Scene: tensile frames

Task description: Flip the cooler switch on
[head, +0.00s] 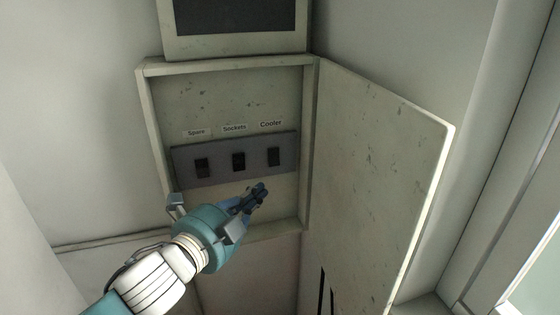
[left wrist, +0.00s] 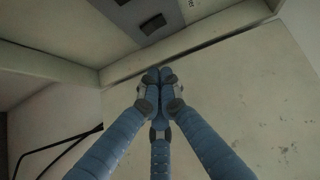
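The cooler switch (head: 274,157) is the dark rocker at the right end of a grey switch plate (head: 221,165), under the label "Cooler" (head: 271,124). Its on or off position is too small to tell. My left gripper (head: 262,188) is just below the cooler switch in the head view, apart from it as far as I can see. Its blue fingers are brought together with nothing between them; the tips meet in the left wrist view (left wrist: 160,74). A dark switch (left wrist: 152,24), probably the cooler one, shows beyond the fingertips there. My right gripper is not in view.
The "Spare" switch (head: 202,168) and "Sockets" switch (head: 238,161) sit to the left on the same plate. The box has a raised frame (head: 152,120) around it. Its door (head: 385,170) stands open to the right. A dark-faced panel (head: 235,15) is above.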

